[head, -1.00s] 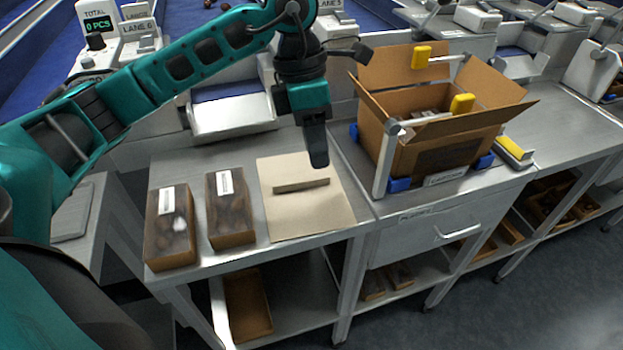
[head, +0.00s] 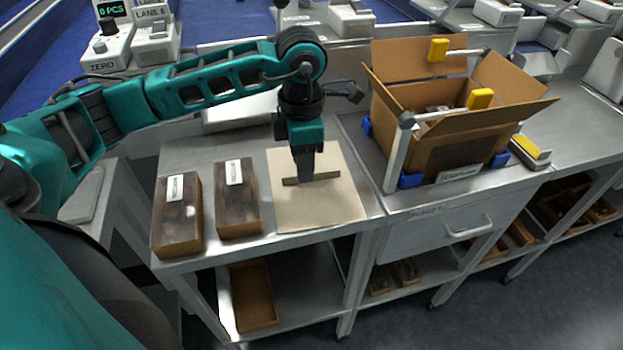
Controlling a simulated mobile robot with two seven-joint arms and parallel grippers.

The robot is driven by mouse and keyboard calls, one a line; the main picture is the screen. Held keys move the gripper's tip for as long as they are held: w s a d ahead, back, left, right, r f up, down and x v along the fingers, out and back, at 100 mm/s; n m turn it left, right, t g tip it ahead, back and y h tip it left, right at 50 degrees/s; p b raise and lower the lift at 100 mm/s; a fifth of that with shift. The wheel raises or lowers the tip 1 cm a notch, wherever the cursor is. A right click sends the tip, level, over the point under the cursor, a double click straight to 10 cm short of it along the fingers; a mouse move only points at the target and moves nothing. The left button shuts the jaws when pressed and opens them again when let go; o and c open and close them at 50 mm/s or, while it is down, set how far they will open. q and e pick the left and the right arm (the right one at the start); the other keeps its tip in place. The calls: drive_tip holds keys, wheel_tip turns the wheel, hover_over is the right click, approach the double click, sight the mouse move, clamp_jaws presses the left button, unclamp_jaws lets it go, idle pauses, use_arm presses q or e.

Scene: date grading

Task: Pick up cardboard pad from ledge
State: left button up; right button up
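The cardboard pad (head: 338,205) is a flat beige sheet lying on the steel ledge (head: 235,254), in the middle of the head view. A narrow brown raised strip (head: 326,176) crosses its middle. My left gripper (head: 305,178) points straight down at this strip, its fingertips at or just in front of it. The fingers overlap in this view, so I cannot tell whether they are open or closed on the strip. The pad looks flat on the ledge. My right gripper is not in view.
Two date boxes with labels, one far left (head: 177,226) and one nearer the pad (head: 238,205), lie left of the pad. An open carton (head: 455,150) stands right, held by a frame with yellow clips. A yellow-topped tool (head: 531,149) lies beyond it.

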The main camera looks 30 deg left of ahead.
use_arm(q)
wheel_tip(320, 180, down, 2)
drive_tip(key=shift+f, duration=0.1)
clamp_jaws()
idle(0.5)
